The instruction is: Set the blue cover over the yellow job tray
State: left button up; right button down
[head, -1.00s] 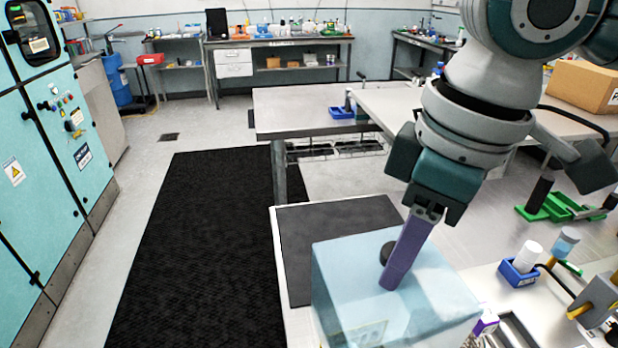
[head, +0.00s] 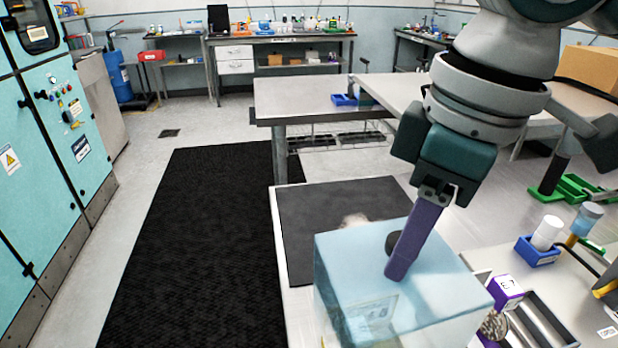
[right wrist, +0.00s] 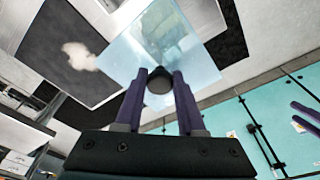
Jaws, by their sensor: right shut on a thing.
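The blue cover (head: 400,265) is a translucent pale blue box with a dark round knob on top. My right gripper (head: 396,258) is shut on that knob, and the cover hangs below it, roughly level, over the table's near part. The right wrist view shows the knob (right wrist: 160,80) between the two purple fingers and the clear cover (right wrist: 165,40) beyond. I cannot make out the yellow job tray in either view. My left gripper (right wrist: 305,119) shows only as two purple fingers, apart and empty, at the right edge of the right wrist view.
A dark mat (head: 320,215) lies behind the cover, with a pale cloudy patch (head: 355,220) on it. A purple-and-white box (head: 505,290), a metal tray (head: 545,325) and a blue holder with a white bottle (head: 538,252) stand close on the right.

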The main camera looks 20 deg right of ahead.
jog(key=shift+f+b, duration=1.2)
jog(key=shift+b, duration=0.05)
jog(key=shift+f+b, duration=0.95)
jog(key=shift+f, duration=1.6)
jog(key=shift+c, duration=2.2)
grip_release()
notch_tip(320, 180, up, 3)
jog(key=p, duration=0.3)
jog(key=shift+p, duration=0.35)
notch_tip(320, 180, up, 4)
jog(key=p, duration=0.5)
jog(key=shift+r+p, duration=0.1)
jog(key=shift+p, duration=0.25)
